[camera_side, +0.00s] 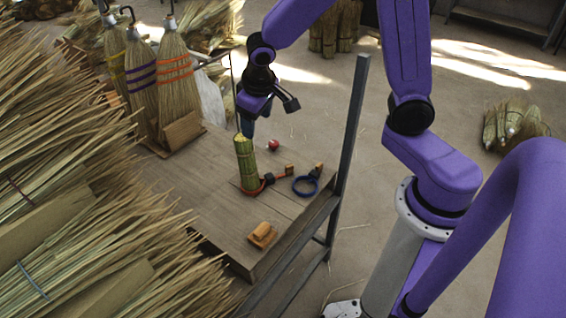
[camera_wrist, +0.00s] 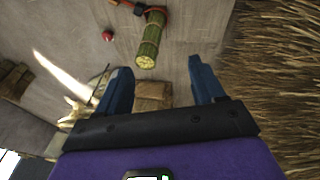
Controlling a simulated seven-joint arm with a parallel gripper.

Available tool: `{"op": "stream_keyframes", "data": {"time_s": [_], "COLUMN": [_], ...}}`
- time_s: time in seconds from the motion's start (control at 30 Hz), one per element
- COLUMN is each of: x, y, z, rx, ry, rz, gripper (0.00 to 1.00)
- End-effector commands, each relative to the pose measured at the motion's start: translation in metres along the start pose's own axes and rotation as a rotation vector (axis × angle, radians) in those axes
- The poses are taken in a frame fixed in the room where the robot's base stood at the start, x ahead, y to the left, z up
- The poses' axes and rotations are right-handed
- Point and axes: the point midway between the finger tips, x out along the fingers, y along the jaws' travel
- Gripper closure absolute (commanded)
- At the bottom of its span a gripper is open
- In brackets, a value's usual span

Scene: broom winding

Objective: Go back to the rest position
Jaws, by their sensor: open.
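My gripper (camera_side: 246,124) is above the wooden table (camera_side: 205,205), near the top of an upright green bundle of stalks (camera_side: 245,165). In the wrist view my gripper (camera_wrist: 157,75) shows two blue fingers spread apart with nothing between them. The bundle (camera_wrist: 151,40) lies ahead of the fingertips in that view, apart from them. A red strap (camera_side: 268,181) is around the foot of the bundle and runs out to the right on the table.
A blue ring-shaped strap (camera_side: 305,187), a small red ball (camera_side: 273,145) and a wooden block (camera_side: 262,236) lie on the table. Several brooms (camera_side: 175,80) stand at its back left. A metal post (camera_side: 353,125) rises at the right edge. Straw piles (camera_side: 60,180) crowd the left.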

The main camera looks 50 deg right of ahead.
Motion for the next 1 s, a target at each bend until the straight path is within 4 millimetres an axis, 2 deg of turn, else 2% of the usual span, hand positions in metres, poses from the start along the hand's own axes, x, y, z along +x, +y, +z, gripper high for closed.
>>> {"op": "stream_keyframes", "data": {"time_s": [0.03, 0.3, 0.6, 0.7, 0.83, 1.0], "x": [-0.011, -0.055, -0.093, -0.101, -0.107, -0.109], "y": [-0.006, -0.032, -0.038, -0.037, -0.034, -0.033], "z": [0.013, 0.089, 0.184, 0.209, 0.23, 0.238], "rx": [-0.054, -0.365, -0.723, -0.82, -0.9, -0.932], "ry": [-0.001, -0.031, -0.067, -0.076, -0.086, -0.09], "rz": [-0.016, -0.108, -0.23, -0.264, -0.294, -0.304], "gripper": [0.32, 0.32, 0.32, 0.32, 0.32, 0.32]}}
